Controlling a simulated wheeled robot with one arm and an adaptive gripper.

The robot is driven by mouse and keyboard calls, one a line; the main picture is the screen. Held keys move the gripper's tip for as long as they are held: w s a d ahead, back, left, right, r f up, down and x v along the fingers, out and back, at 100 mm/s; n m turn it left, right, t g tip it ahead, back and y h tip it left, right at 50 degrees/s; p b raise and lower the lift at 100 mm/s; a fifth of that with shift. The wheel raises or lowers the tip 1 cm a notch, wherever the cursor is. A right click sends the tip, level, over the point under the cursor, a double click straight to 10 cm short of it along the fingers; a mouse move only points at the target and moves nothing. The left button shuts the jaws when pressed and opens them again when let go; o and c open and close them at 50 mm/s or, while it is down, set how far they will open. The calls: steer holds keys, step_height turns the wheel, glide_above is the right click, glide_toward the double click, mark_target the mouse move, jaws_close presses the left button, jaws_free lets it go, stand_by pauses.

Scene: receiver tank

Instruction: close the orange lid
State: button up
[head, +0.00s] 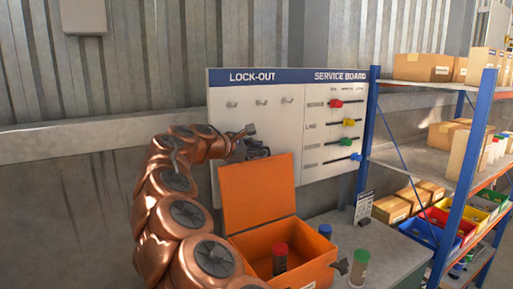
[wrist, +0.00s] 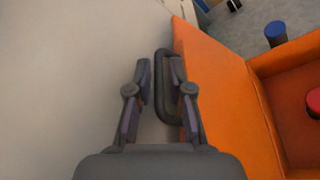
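The orange lid (head: 258,190) stands raised at the back of the orange box (head: 300,268), so the box is open. A red-capped cylinder (head: 280,258) stands inside the box. In the wrist view the lid (wrist: 225,85) is on the right, with a dark loop handle (wrist: 159,88) at its edge. My gripper (wrist: 160,75) is open, one finger on each side of the handle's outer bar, with a gap on the left; contact on the right is unclear. In the head view my gripper (head: 245,143) is at the lid's upper edge, partly hidden by my arm.
A blue-capped cylinder (head: 325,232) and a green-capped cylinder (head: 359,266) stand on the grey bench right of the box. A white lock-out board (head: 270,120) is close behind my gripper. A blue-posted shelf (head: 450,200) with cartons and bins stands at the right.

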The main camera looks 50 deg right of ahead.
jaws_close()
stand_by(0.6)
